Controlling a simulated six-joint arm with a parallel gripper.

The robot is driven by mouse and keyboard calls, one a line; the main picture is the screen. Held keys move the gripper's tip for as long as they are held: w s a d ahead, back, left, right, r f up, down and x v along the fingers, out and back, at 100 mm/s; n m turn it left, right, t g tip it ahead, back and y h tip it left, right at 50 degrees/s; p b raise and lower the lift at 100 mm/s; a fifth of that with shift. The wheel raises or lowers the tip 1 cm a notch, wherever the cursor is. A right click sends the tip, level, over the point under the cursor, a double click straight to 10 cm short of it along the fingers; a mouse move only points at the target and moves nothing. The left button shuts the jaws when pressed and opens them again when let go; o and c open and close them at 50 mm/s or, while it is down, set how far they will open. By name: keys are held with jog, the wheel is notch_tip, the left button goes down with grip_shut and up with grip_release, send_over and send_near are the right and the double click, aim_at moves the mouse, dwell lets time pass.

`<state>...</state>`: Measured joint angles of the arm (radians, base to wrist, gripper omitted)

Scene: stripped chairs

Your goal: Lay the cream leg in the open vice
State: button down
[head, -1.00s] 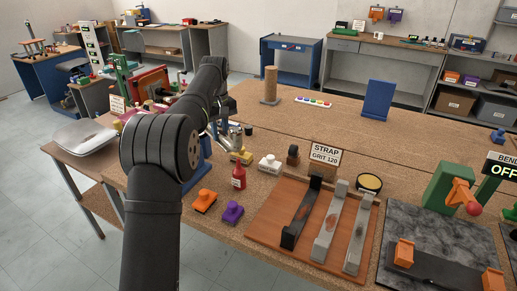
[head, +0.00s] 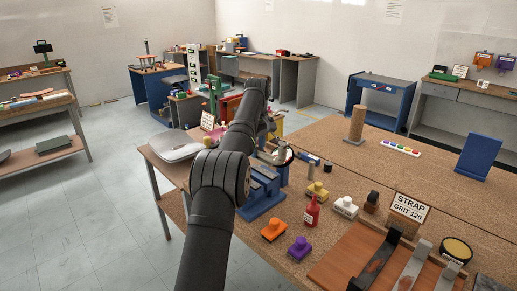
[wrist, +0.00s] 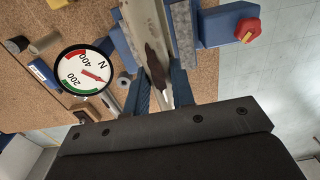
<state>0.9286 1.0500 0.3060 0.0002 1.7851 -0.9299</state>
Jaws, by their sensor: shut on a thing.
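The blue vice (head: 262,190) stands on the bench beside my arm in the head view, partly hidden by it. In the wrist view the vice's blue body (wrist: 225,25) has a grey jaw face and a red knob. My gripper (wrist: 160,88) is shut on the cream leg (wrist: 140,22), a long pale piece with a brown patch. In the wrist view the leg runs along the space beside the grey jaw. I cannot tell whether it touches the vice or is still above it. In the head view my arm hides the gripper and leg.
A round force gauge (wrist: 86,72) stands close to the vice. A red bottle (head: 312,211), an orange block (head: 274,230) and a purple block (head: 299,249) are nearby on the bench. The strap rack (head: 340,262) lies at the right. Bare bench shows farther back.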

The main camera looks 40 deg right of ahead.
notch_tip(320, 180, down, 8)
jog(key=shift+r, duration=0.2)
dwell(0.7)
jog(key=shift+f, duration=0.6)
dwell(0.8)
jog(key=c, duration=1.1)
grip_release()
jog(key=shift+c, duration=0.2)
notch_tip(320, 180, up, 12)
